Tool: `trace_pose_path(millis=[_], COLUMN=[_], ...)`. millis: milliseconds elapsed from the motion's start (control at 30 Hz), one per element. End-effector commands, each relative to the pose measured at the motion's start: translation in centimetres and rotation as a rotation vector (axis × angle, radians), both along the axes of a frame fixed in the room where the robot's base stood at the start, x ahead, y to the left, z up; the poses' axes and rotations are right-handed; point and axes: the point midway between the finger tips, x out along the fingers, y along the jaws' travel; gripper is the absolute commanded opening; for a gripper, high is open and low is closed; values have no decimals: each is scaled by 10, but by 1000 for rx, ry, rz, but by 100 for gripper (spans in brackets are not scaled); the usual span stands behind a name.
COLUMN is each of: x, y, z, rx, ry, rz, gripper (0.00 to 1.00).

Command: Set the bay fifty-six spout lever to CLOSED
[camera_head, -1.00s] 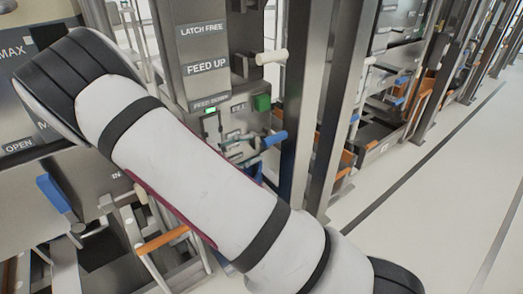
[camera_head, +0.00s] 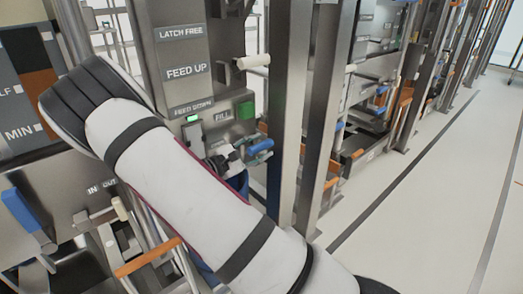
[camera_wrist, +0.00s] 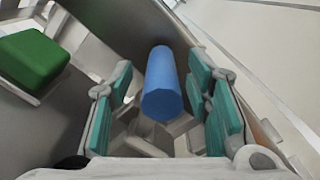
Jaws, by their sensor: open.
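A blue round lever handle (camera_wrist: 162,85) lies between the jaws of my gripper (camera_wrist: 160,98) in the wrist view. The teal-padded fingers are open on both sides of it, and I see gaps between the pads and the handle. In the head view a blue handle (camera_head: 260,147) sticks out below the green block (camera_head: 245,110), with my gripper (camera_head: 238,157) at it, partly hidden by my forearm. No bay number and no CLOSED mark is readable, so the lever's setting cannot be told.
A steel panel (camera_head: 182,40) reads LATCH FREE, FEED UP and FILL, with a small green light. A pale knob (camera_head: 253,61) sticks out above the green block, which also shows in the wrist view (camera_wrist: 32,60). Steel posts (camera_head: 292,120) stand close on the right; the floor (camera_head: 430,190) beyond is clear.

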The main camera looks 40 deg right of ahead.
Motion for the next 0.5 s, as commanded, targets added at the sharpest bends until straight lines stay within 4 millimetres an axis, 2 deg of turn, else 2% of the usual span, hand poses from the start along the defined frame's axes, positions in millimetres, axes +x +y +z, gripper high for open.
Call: trace_pose_path(millis=[200, 467, 500], x=[1, 1, 1], y=[-15, -16, -16], z=[-1, 0, 0], rx=[1, 1, 1], ry=[0, 0, 0], rz=[1, 1, 1], gripper=[45, 45, 43])
